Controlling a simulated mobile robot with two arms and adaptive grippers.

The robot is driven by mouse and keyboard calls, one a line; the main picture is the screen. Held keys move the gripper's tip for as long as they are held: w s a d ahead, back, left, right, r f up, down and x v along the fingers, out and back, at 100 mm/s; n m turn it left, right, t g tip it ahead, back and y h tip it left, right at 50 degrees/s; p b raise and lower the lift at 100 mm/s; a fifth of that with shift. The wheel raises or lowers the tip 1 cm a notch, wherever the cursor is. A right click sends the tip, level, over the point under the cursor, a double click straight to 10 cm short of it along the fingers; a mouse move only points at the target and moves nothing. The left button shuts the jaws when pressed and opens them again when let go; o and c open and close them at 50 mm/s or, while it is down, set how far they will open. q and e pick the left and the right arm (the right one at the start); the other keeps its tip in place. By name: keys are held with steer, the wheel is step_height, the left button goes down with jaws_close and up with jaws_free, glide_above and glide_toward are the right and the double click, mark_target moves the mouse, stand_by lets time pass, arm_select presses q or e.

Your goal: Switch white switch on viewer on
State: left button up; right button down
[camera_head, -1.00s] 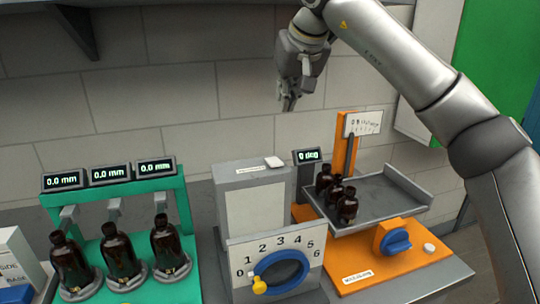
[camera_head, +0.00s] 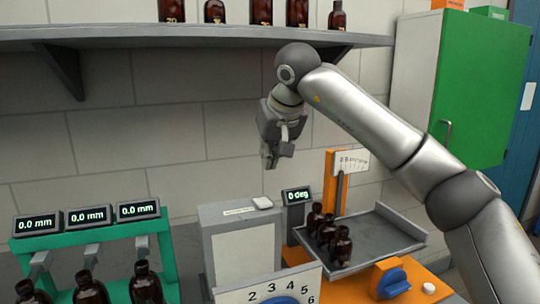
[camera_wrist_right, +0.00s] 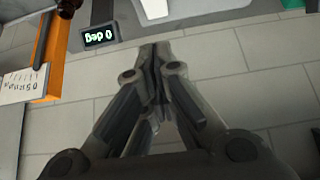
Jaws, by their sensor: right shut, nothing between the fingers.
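The viewer is a grey box with a pale front panel (camera_head: 243,257), standing in the middle of the bench in the head view. A small white switch (camera_head: 262,202) sits on its top, near the right edge. It also shows at the top of the right wrist view (camera_wrist_right: 154,8), partly cut off. My right gripper (camera_head: 269,163) is shut and empty, pointing down above the viewer, a little above and beside the switch and not touching it. Its closed fingers (camera_wrist_right: 153,50) also show in the right wrist view. My left gripper is not in view.
An orange stand (camera_head: 331,180) with a grey tray (camera_head: 375,240) of amber bottles (camera_head: 328,232) is right of the viewer. A green rack (camera_head: 165,250) with displays is at left. A shelf (camera_head: 200,33) with bottles hangs above. A "0 deg" display (camera_head: 297,196) stands beside the viewer.

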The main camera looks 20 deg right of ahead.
glide_toward(261, 198)
steer(key=w, duration=0.1)
steer(key=w+r+p, duration=0.1)
steer(key=shift+w+a, duration=0.1)
steer(key=shift+w, duration=0.2)
step_height(261, 198, down, 4)
steer(key=shift+r, duration=0.2)
steer(key=shift+s+f, duration=0.2)
steer(key=shift+f, duration=0.3)
